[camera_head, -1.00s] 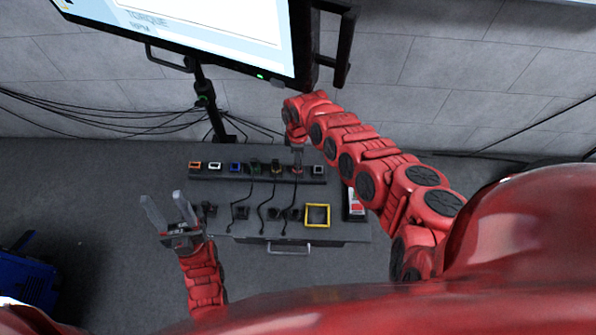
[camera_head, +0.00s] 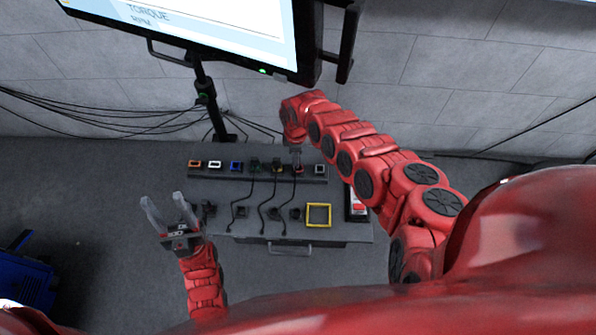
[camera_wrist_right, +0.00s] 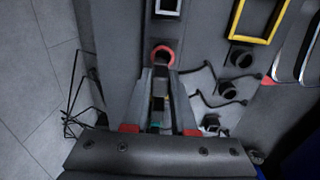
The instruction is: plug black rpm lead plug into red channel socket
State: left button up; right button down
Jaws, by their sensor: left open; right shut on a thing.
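The red channel socket (camera_head: 298,169) is in the row of coloured sockets on the bench panel. In the right wrist view it is a red ring (camera_wrist_right: 163,55) just beyond my fingertips. My right gripper (camera_head: 296,156) is over that socket, shut on the black rpm lead plug (camera_wrist_right: 160,88), whose dark body shows between the fingers. The plug lies in line with the ring; I cannot tell whether its tip is inside. A thin black lead runs down the bench below the socket. My left gripper (camera_head: 163,200) is open and empty, left of the bench's front.
Orange (camera_head: 196,164), white (camera_head: 214,165), blue (camera_head: 236,167), green (camera_head: 255,165), yellow (camera_head: 277,167) and grey (camera_head: 319,169) sockets flank the red one. Black leads and plugs lie in front, near a yellow square frame (camera_head: 318,226). A monitor (camera_head: 200,30) overhangs the back.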

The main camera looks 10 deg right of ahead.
jog(key=shift+s+d+f+b, duration=0.1)
jog(key=shift+s+f+b, duration=0.15)
jog(key=shift+f, duration=0.25)
jog(key=shift+s+d+f+b, duration=0.1)
jog(key=shift+f+b, duration=0.15)
jog(key=shift+f, duration=0.25)
jog(key=shift+s+f, duration=0.1)
jog(key=shift+f, duration=0.1)
jog(key=shift+s, duration=0.1)
jog(key=shift+s+f, duration=0.1)
jog(key=shift+r, duration=0.35)
jog(key=shift+w, duration=0.2)
jog(key=shift+w+r, duration=0.1)
jog(key=shift+r, duration=0.05)
jog(key=shift+w, duration=0.15)
